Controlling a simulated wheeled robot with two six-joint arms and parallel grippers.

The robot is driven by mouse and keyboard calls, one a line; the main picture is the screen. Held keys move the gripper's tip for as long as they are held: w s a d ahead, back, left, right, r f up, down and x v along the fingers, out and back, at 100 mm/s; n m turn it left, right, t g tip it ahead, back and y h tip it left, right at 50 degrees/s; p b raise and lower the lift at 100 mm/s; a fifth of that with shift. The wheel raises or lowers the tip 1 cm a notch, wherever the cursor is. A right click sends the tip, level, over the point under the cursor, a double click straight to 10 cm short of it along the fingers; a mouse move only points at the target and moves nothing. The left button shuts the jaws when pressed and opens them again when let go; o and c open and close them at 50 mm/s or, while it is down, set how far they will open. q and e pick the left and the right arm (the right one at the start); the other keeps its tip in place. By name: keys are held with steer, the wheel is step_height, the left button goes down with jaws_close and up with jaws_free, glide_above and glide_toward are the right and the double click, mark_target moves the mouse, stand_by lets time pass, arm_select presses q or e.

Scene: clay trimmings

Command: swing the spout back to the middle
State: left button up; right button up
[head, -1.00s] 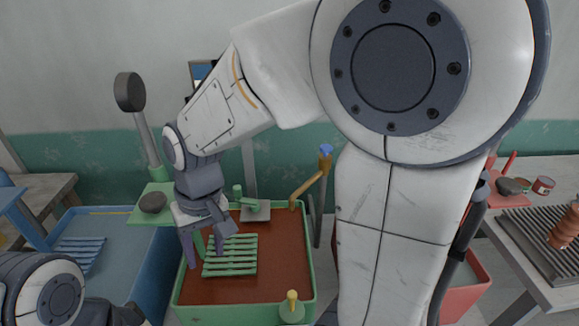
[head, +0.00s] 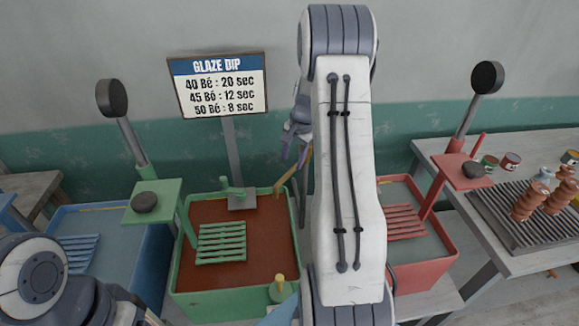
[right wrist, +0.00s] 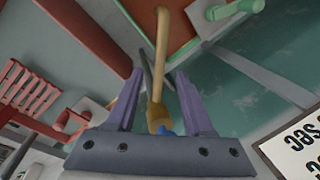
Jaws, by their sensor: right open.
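The ochre spout (head: 284,183) stands at the back right corner of the green tank (head: 178,272), its outer end over the tank's edge. My right arm hides much of its post. My right gripper (head: 293,154) is open at the top of the spout. In the right wrist view the spout (right wrist: 160,60) runs between the open fingers of my right gripper (right wrist: 158,78). Its blue cap (right wrist: 166,131) shows close to the palm. I cannot tell whether either finger touches it. My left arm shows at the lower left; its gripper is out of view.
A green rack (head: 221,243) lies in the brown glaze. A red tank (head: 447,262) stands to the right, a blue tank (head: 141,280) to the left. The glaze sign (head: 219,85) stands behind. A grated table (head: 493,205) with clay pieces is at the right.

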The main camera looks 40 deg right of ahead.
mark_target(289, 172)
steer(key=shift+w+a+f+p, duration=0.1)
steer(key=shift+w+f+p, duration=0.15)
steer(key=shift+f, duration=0.65)
steer(key=shift+w+a+f+p, duration=0.1)
steer(key=shift+f+p, duration=0.1)
steer(key=shift+f, duration=0.7)
steer(key=shift+w+f+p, duration=0.2)
steer(key=shift+f+p, duration=0.05)
steer(key=shift+f, duration=0.65)
jaws_close()
